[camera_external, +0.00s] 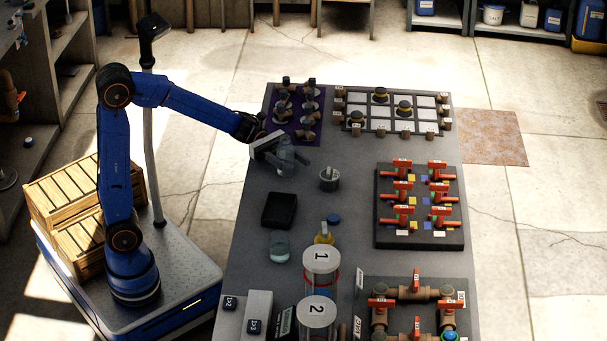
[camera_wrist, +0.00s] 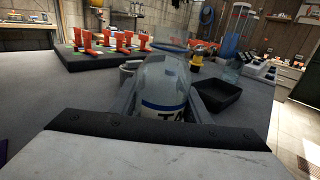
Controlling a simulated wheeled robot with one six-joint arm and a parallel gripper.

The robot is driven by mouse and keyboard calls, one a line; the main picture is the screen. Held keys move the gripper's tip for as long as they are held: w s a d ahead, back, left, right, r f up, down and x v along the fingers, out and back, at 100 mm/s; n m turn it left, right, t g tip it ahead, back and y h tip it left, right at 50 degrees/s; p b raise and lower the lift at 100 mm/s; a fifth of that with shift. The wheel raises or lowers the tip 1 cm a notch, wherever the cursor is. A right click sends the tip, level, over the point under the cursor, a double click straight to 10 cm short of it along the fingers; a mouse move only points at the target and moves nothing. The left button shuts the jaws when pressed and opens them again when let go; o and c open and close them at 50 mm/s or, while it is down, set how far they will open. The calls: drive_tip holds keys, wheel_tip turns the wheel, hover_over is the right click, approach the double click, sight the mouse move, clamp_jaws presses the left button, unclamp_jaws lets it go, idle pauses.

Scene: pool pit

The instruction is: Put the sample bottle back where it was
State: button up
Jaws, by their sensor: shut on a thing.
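The sample bottle (camera_wrist: 165,82) is clear, with a white label with a blue band and partly hidden lettering that seems to begin with T. My gripper (camera_wrist: 165,103) is shut around it, one finger on each side. In the external view my gripper (camera_external: 289,163) is over the left part of the grey table, below the purple mat, with the bottle (camera_external: 286,153) between its fingers. The bottle looks roughly upright. Its base is hidden, so I cannot tell whether it touches the table.
A black open tray (camera_external: 279,210) and a clear beaker (camera_external: 279,246) stand nearer the front. A grey round pot (camera_external: 329,179) is close on the right. Dark fittings stand on the purple mat (camera_external: 311,137) behind. A red-valve board (camera_external: 420,243) lies right. Bare table lies between.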

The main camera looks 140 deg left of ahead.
drive_tip(key=shift+f, duration=0.1)
drive_tip(key=o, duration=1.1)
drive_tip(key=shift+o, duration=0.2)
drive_tip(key=s, duration=1.2)
